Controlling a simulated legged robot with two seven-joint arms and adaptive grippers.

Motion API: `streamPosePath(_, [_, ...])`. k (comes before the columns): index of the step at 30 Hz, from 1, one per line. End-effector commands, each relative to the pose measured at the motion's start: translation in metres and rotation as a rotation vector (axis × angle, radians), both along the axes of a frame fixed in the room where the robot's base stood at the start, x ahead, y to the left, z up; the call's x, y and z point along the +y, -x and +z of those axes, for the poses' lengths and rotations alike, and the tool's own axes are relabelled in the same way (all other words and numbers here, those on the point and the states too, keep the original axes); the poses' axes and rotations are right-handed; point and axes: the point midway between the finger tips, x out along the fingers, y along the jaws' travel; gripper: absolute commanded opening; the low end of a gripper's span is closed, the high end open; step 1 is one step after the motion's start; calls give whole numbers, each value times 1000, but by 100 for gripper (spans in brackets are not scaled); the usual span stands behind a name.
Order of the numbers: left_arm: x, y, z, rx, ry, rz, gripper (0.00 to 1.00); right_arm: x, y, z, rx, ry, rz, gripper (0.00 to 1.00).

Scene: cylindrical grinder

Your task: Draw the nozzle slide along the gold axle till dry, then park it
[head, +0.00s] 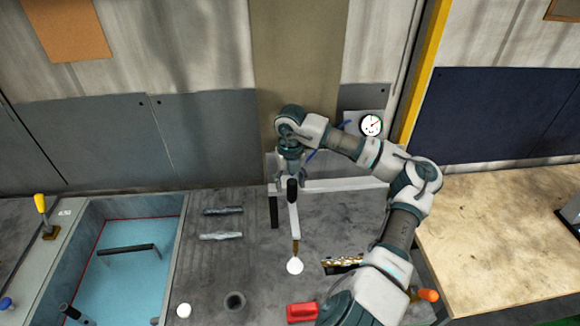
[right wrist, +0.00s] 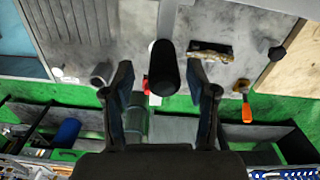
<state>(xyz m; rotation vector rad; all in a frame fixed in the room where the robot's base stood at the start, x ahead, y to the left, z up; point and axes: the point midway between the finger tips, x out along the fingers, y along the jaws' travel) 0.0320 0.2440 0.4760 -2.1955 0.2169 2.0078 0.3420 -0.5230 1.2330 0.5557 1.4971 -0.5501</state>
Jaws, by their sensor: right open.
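The nozzle slide (head: 294,218) is a pale arm reaching forward from a white rail (head: 345,185). It has an upright black handle (head: 292,190), a brass nozzle (head: 296,247) and a white round end (head: 294,266). My right gripper (head: 290,176) is above the handle, pointing down. In the right wrist view its fingers (right wrist: 163,80) are apart, with the black handle (right wrist: 165,66) between them and gaps on both sides. The gold axle (head: 341,262) lies right of the nozzle, partly hidden by my right arm. It also shows in the right wrist view (right wrist: 211,50). My left gripper is out of view.
Two grey metal bars (head: 221,236) lie left of the slide. A blue-lined basin (head: 125,270) is farther left. A red block (head: 302,312), a dark cup (head: 235,301) and an orange-handled tool (right wrist: 246,108) are near the front edge. A gauge (head: 371,125) stands behind.

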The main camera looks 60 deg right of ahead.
Motion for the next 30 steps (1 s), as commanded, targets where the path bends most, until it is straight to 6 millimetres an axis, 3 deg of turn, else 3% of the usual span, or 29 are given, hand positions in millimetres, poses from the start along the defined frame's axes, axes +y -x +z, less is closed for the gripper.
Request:
streamPosePath(7, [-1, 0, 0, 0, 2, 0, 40, 2, 0, 23, 6, -1, 0, 58])
streamPosePath(16, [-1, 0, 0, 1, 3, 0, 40, 2, -1, 74, 5, 4, -1, 58])
streamPosePath(30, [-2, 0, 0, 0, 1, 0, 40, 1, -1, 82, 3, -1, 1, 58])
